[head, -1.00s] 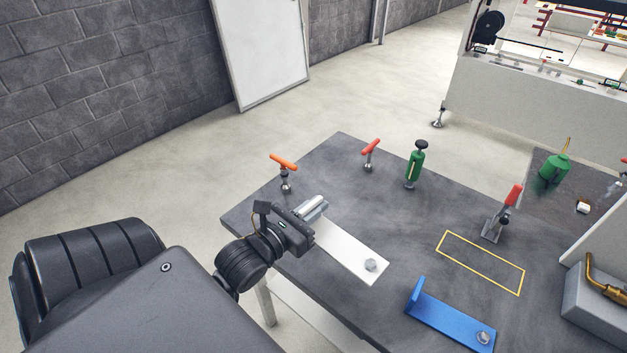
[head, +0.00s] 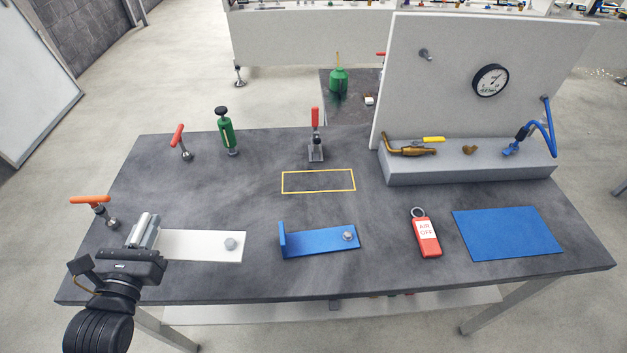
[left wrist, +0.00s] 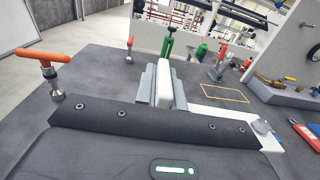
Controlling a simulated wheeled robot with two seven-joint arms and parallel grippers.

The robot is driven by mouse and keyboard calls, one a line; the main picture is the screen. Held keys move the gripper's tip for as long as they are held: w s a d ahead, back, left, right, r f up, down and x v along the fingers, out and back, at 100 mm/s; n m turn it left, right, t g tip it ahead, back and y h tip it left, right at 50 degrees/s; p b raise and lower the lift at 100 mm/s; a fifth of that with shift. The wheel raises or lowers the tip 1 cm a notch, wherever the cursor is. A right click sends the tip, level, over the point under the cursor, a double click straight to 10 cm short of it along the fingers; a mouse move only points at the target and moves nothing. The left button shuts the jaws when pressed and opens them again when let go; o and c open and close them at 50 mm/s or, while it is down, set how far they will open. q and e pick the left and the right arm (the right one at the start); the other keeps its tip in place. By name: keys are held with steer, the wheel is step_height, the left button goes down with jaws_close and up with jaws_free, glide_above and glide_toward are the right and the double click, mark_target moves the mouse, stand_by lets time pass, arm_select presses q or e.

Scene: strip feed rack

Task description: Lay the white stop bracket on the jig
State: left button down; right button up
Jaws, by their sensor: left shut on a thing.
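The white stop bracket (head: 200,245) is a flat white plate with a round grey knob near its right end. It is at the left of the table in the head view. My left gripper (head: 145,231) is shut on its left end; in the left wrist view the fingers (left wrist: 164,86) close on the bracket's upright white end (left wrist: 164,80). I cannot tell whether the plate touches the table. A yellow rectangle outline (head: 318,181) is marked on the dark table, to the right of and behind the bracket, and is empty. My right gripper is not in view.
A blue bracket (head: 320,241) lies right of the white one. A red-handled clamp (head: 316,135) stands behind the yellow outline. Orange (head: 91,200) and red (head: 178,137) T-handles and a green tool (head: 227,132) stand at left. A red tag (head: 426,236) and blue mat (head: 507,233) lie at right.

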mark_target(192, 238)
arm_select(q)
steer(key=shift+d, duration=0.15)
steer(key=d+m+h, duration=0.1)
steer(key=d+h, duration=0.1)
steer(key=w+d+f+m+g+h, duration=0.1)
steer(key=d+h, duration=0.1)
steer(key=d, duration=0.1)
steer(key=w+d+f+m+h, duration=0.1)
steer(key=d+m+h, duration=0.1)
steer(key=shift+d, duration=0.15)
steer(key=shift+w+d+r+m+g+h, duration=0.3)
steer(key=shift+w+r+h, duration=0.15)
steer(key=shift+w, duration=0.15)
steer(key=shift+w+d+r+m+g+h, duration=0.15)
steer(key=shift+w+r+m+g+h, duration=0.15)
steer(key=shift+w+r+h, duration=0.25)
steer(key=shift+f, duration=0.1)
